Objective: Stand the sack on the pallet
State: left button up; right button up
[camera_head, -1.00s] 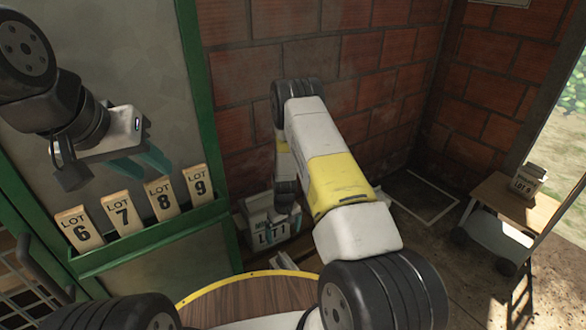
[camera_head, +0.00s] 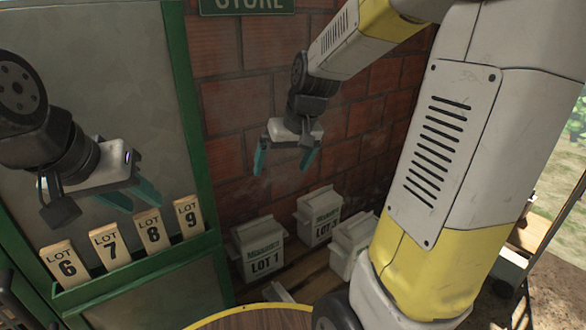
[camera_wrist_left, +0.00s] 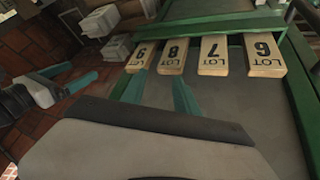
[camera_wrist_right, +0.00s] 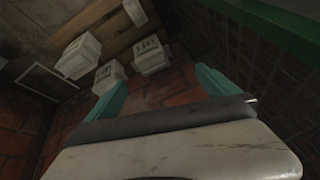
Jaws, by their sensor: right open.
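A pale sack (camera_head: 262,250) marked LOT 1 stands upright on the wooden pallet (camera_head: 312,287) by the brick wall. A second lettered sack (camera_head: 318,214) stands behind it to the right. A third pale sack (camera_head: 350,246) is partly hidden by my right arm. In the right wrist view several sacks, one of them here (camera_wrist_right: 150,55), show beyond the fingers. My right gripper (camera_head: 285,163) is open and empty, raised above and behind the LOT 1 sack, apart from it. My left gripper (camera_head: 133,200) is open and empty in front of the green-framed panel, above the lot tags.
Wooden tags for LOT 6 to 9 (camera_head: 152,231) stand in a green rack (camera_head: 140,262) at left. A round wooden top with a yellow rim (camera_head: 250,318) is at the bottom. My right arm blocks much of the right side. A brick wall (camera_head: 235,110) closes the back.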

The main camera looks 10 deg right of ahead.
jog(key=s+r+t, duration=0.1)
jog(key=s+r, duration=0.2)
jog(key=s, duration=0.5)
jog(key=s+r+t, duration=0.1)
jog(key=s+r, duration=0.2)
jog(key=s, duration=0.5)
jog(key=shift+s+d+r+m, duration=0.25)
jog(key=shift+d+r+m, duration=0.05)
jog(key=shift+d+m, duration=0.15)
jog(key=shift+c, duration=0.2)
